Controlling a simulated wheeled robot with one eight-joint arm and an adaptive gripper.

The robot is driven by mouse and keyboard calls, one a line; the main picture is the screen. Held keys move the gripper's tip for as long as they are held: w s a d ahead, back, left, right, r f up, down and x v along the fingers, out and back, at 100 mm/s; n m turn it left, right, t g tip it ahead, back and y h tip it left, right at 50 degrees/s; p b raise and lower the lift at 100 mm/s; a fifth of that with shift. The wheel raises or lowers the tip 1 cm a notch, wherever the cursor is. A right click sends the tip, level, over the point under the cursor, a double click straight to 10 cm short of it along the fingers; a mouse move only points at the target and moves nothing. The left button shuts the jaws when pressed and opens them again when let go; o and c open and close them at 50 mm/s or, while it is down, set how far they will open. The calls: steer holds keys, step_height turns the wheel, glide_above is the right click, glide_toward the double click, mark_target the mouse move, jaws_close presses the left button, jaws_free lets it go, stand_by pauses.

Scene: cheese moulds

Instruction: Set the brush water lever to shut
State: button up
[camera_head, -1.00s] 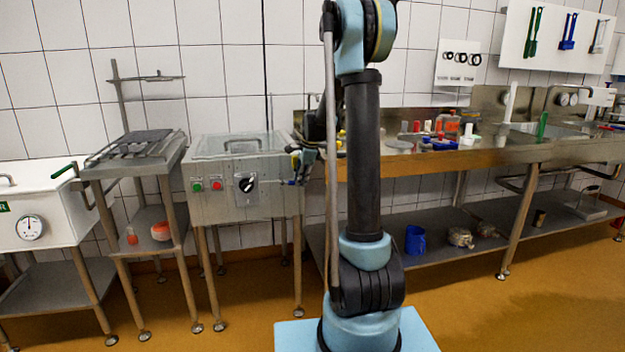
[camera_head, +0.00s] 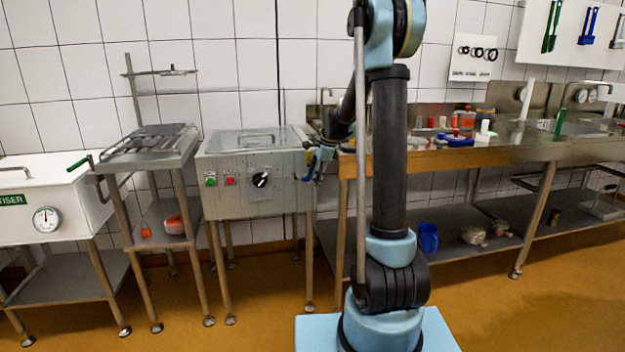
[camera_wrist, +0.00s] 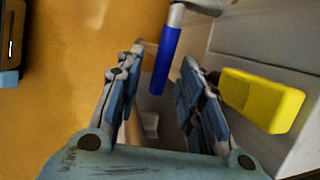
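A blue lever handle (camera_wrist: 163,62) on a metal fitting (camera_wrist: 176,14) shows in the wrist view, most likely the brush water lever. It hangs down at a slight tilt. My gripper (camera_wrist: 162,60) is open, with one finger left and one right of the handle in the picture. Gaps show on both sides, so neither finger seems to touch it; I cannot tell the depth. In the head view, my gripper (camera_head: 318,162) is small at the right side of the steel machine (camera_head: 240,203); the lever cannot be made out clearly there.
A yellow block-like part (camera_wrist: 262,100) is close right of my right finger. The machine's front has a green button (camera_head: 210,181), a red button (camera_head: 230,180) and a black knob (camera_head: 261,179). A steel counter (camera_head: 450,158) stands to the right. Floor (camera_head: 240,275) in front is open.

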steer(key=shift+r, duration=0.1)
steer(key=v, duration=1.1)
steer(key=shift+r, duration=0.35)
steer(key=shift+d, duration=0.1)
steer(key=c, duration=0.8)
steer(key=n, duration=0.2)
steer(key=r+n, duration=0.1)
steer(key=n, duration=0.1)
steer(key=shift+w, duration=0.1)
jaws_close()
steer(key=a+f+n, duration=0.1)
steer(key=f+n, duration=0.2)
steer(key=n, duration=0.1)
steer(key=w+a+f+n, duration=0.1)
steer(key=f+n, duration=0.3)
steer(key=n, duration=0.1)
steer(key=w+a+f+n, duration=0.1)
steer(key=a+f+n, duration=0.1)
steer(key=n, duration=0.3)
steer(key=shift+w+f, duration=0.25)
steer(key=shift+f, duration=0.45)
